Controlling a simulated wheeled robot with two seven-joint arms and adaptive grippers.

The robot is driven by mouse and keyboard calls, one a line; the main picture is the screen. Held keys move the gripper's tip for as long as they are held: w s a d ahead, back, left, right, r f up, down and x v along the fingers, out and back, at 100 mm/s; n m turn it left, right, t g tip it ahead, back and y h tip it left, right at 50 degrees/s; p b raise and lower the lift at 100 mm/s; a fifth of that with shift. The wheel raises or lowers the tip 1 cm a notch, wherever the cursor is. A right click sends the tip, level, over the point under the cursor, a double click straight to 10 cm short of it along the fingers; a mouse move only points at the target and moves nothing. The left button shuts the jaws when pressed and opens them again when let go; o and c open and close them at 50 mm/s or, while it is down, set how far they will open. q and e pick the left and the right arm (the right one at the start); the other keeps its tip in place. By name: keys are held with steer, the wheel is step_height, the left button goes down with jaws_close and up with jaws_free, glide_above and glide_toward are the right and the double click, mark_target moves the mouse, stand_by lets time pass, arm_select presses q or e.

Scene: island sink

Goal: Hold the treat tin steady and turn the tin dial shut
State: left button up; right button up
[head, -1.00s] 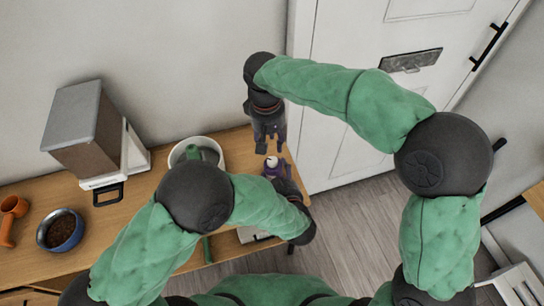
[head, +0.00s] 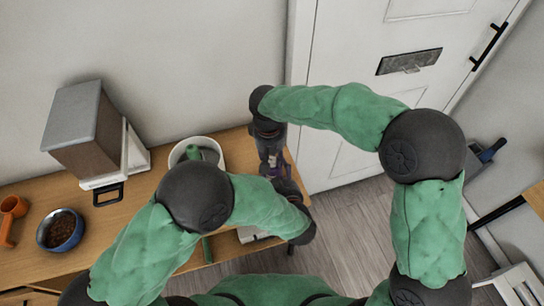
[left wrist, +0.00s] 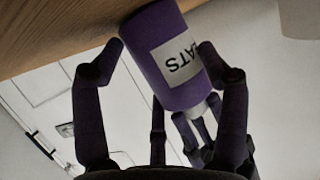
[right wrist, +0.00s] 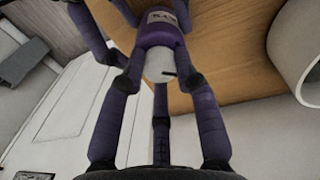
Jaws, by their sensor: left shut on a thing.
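The purple treat tin (left wrist: 158,40) has a white label and stands on the wooden top. My left gripper (left wrist: 168,48) has its fingers on both sides of the tin's body and is shut on it. The tin's white dial (right wrist: 159,66), with a small dark pointer, shows in the right wrist view. My right gripper (right wrist: 161,76) is over the dial with its fingers apart on either side of it; I cannot tell if they touch it. In the head view my right gripper (head: 271,163) mostly hides the tin.
A white pot (head: 181,153) stands left of the tin. The bench's right edge is close to the tin, with open floor (head: 345,225) beyond.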

jaws_close()
steer(key=shift+n, duration=1.5)
steer(key=o, duration=0.6)
jaws_free()
